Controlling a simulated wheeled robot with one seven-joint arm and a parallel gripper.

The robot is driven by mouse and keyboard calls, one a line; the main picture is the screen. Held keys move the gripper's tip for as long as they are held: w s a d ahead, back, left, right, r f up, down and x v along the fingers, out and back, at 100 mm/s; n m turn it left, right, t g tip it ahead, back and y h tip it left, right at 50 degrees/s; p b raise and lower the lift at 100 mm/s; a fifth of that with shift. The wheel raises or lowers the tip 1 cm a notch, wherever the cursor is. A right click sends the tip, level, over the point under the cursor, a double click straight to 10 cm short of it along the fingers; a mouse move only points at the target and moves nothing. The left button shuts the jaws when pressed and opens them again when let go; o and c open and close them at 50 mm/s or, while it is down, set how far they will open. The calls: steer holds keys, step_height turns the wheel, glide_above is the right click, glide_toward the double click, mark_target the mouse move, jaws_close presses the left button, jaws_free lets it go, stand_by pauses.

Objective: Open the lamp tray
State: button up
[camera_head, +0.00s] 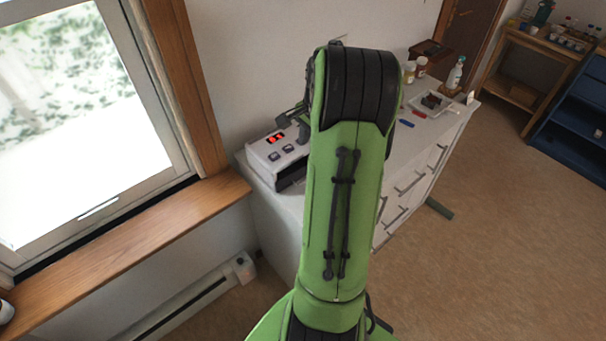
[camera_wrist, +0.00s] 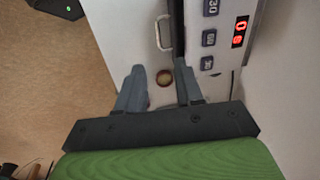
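The lamp is a white box (camera_head: 275,155) with a red lit display and square buttons, at the left end of a white dresser. A dark slot (camera_head: 291,178) shows low on its front. In the wrist view the lamp (camera_wrist: 222,62) is at the upper right, close to my right finger. A metal handle (camera_wrist: 163,32) shows beyond the fingertips, beside the lamp's dark edge; I cannot tell for sure that it belongs to the tray. My gripper (camera_wrist: 160,72) is open, its fingers apart and nothing held. In the head view my arm hides most of the gripper.
The white dresser (camera_head: 430,163) has drawers with bar handles. A small round jar (camera_wrist: 165,77) appears between my fingers, seemingly beyond them. A tray (camera_head: 427,107), jars (camera_head: 409,72) and a spray bottle (camera_head: 455,73) stand at the far end. A window and wall border the left.

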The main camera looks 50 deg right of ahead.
steer(key=f, duration=0.5)
steer(key=w+f+b, duration=0.1)
steer(key=f, duration=0.4)
steer(key=w+f+b, duration=0.1)
steer(key=f, duration=0.4)
steer(key=shift+w+d+f, duration=0.1)
steer(key=shift+d+f, duration=0.3)
jaws_close()
stand_by(0.4)
